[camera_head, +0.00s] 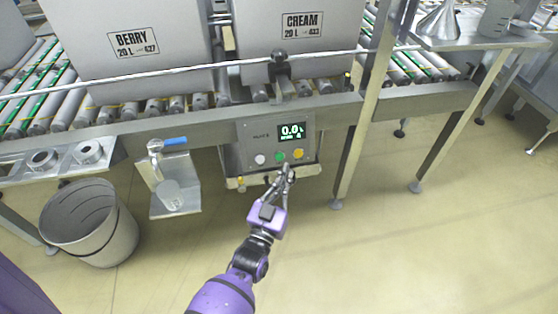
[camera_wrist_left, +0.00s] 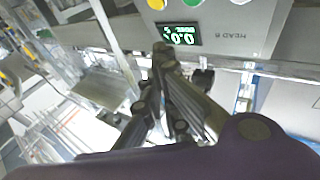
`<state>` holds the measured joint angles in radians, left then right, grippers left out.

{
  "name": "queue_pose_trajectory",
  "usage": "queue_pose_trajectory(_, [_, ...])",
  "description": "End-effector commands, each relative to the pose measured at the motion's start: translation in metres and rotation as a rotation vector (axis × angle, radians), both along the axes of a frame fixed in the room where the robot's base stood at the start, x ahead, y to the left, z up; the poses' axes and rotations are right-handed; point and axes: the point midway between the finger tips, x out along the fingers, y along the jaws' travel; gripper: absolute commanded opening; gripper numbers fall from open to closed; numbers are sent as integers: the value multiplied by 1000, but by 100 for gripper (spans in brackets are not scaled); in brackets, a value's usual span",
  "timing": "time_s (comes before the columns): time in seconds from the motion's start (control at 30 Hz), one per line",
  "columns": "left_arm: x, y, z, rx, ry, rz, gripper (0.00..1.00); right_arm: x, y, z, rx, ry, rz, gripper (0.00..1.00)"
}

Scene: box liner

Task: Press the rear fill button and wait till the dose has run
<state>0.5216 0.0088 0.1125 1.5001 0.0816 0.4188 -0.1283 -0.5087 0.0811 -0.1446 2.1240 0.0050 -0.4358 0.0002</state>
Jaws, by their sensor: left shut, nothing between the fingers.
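The control panel (camera_head: 277,141) hangs below the conveyor, with a lit display (camera_head: 291,131) reading 0.0. Below the display are a white button (camera_head: 260,159), a green button (camera_head: 280,156) and a yellow button (camera_head: 298,154). I cannot tell which is the rear fill button. My left gripper (camera_head: 286,168) is shut and empty, its tips just below the green and yellow buttons in the head view; contact is not visible. In the left wrist view the panel (camera_wrist_left: 235,28) looks upside down, and the gripper (camera_wrist_left: 164,52) shows near its display (camera_wrist_left: 179,35).
The BERRY box (camera_head: 131,50) and CREAM box (camera_head: 300,32) stand on the roller conveyor (camera_head: 155,108). A grey bin (camera_head: 90,222) is at the left. A blue-handled tap (camera_head: 170,143) sits above a small shelf.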

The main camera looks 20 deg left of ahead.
Motion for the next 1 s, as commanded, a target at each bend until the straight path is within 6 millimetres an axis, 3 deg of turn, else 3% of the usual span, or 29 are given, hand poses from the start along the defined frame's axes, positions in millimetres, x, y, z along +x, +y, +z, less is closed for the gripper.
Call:
queue_pose_trajectory(0.13, [-2,0,12,8,-42,5,0,-1,0,1,-1,3,1,40])
queue_pose_trajectory(0.57, [3,3,8,11,-39,5,0,-1,0,-4,0,5,2,40])
queue_pose_trajectory(1.0, [48,33,-15,12,-37,5,0,-1,-1,-41,-3,24,17,40])
